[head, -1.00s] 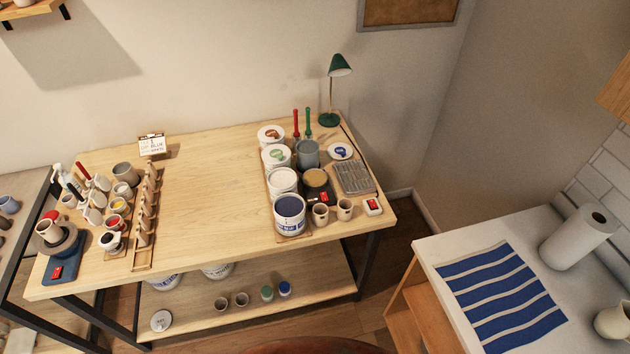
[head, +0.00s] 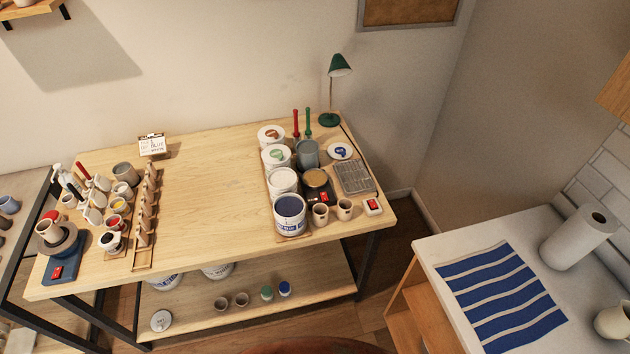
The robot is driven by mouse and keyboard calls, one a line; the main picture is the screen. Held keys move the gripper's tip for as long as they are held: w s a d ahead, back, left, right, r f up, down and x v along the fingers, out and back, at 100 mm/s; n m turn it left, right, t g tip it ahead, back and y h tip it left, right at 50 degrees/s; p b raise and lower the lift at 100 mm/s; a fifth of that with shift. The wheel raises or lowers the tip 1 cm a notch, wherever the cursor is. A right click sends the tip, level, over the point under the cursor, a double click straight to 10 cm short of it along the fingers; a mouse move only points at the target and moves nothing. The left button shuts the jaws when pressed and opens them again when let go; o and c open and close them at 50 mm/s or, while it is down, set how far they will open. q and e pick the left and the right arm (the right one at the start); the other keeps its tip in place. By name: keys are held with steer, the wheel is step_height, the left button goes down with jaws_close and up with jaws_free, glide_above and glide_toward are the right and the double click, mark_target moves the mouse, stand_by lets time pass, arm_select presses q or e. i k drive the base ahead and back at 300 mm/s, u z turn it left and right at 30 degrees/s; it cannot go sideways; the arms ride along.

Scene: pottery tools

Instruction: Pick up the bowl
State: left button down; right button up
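A dark grey, wide, bowl-like vessel (head: 67,241) stands at the left end of the wooden table, on a blue device with a red display (head: 63,268). A small pale cup (head: 48,231) sits in or on it; I cannot tell which. A round vessel with a tan top (head: 316,178) sits on a black device on the right side of the table. I cannot tell for sure which thing is the bowl. Neither of my grippers is in view.
The wooden table (head: 205,190) is bare in its middle. Paint tubs (head: 290,214), cups and a green lamp (head: 340,66) fill its right side. Brushes and small pots crowd its left. A white counter (head: 440,250) with a striped cloth (head: 500,295) stands at right.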

mark_target(220, 304)
steer(key=u, duration=1.3)
